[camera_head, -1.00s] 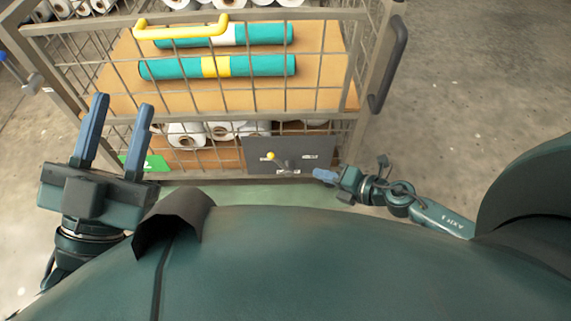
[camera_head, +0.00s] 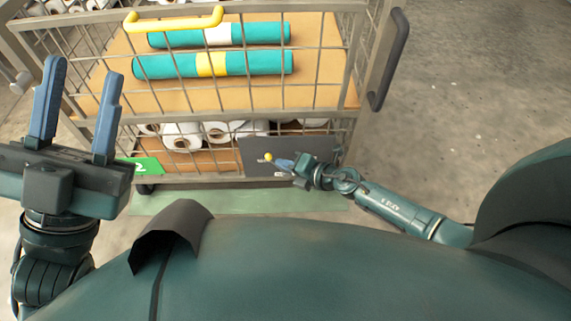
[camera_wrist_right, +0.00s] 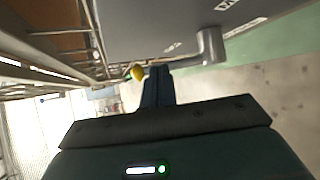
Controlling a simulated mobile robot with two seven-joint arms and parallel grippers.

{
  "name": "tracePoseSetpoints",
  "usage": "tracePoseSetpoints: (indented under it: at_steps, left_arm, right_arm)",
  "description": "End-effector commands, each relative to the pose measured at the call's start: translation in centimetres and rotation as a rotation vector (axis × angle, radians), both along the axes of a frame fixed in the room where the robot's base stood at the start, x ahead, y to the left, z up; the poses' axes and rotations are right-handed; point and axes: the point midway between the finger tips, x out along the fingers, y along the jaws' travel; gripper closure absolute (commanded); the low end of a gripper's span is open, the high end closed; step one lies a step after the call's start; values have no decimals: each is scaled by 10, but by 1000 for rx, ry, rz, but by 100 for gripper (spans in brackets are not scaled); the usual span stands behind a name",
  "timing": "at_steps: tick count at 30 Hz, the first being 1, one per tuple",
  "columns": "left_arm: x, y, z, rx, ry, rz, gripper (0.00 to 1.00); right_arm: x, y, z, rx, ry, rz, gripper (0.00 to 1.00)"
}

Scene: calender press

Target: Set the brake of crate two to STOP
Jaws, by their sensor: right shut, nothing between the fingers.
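Crate two is a wire-mesh cage (camera_head: 345,60) with a green plate marked 2 (camera_head: 142,167) low at its left. A dark grey brake panel (camera_head: 255,143) sits low on its front. The brake lever has a yellow knob (camera_head: 268,157), left on the panel; the knob also shows in the right wrist view (camera_wrist_right: 137,73). My right gripper (camera_head: 277,163) is shut and empty, its fingertips close beside the knob; I cannot tell whether they touch. It hides part of the lever and panel labels, and the label words are unreadable. My left gripper (camera_head: 82,74) is open and empty, left of the panel.
The crate holds teal rolls (camera_head: 213,64) on a brown board and white rolls (camera_head: 182,137) below. A yellow handle (camera_head: 175,19) crosses its upper front, and a black handle (camera_head: 389,60) stands at its right. The floor (camera_head: 480,90) at right is clear.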

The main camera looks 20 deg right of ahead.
Motion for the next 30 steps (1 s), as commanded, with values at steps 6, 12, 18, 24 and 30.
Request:
tracePoseSetpoints:
  at_steps: [6, 12, 18, 24, 30]
  left_arm:
    - [2, 0, 5, -1, 20, 0, 64]
    - [8, -3, -30, -28, 311, 5, 64]
    - [4, -6, -58, -47, 504, 8, 64]
    - [4, -6, -64, -47, 522, 7, 64]
    - [4, -6, -64, -47, 520, 7, 64]
  right_arm:
    - [0, 1, 3, -9, 4, -1, 100]
    - [2, 5, 7, -61, 19, -3, 100]
    - [3, 12, 3, -101, 30, 1, 100]
    - [4, 16, -3, -103, 29, 1, 100]
    - [4, 16, -3, -102, 29, 0, 100]
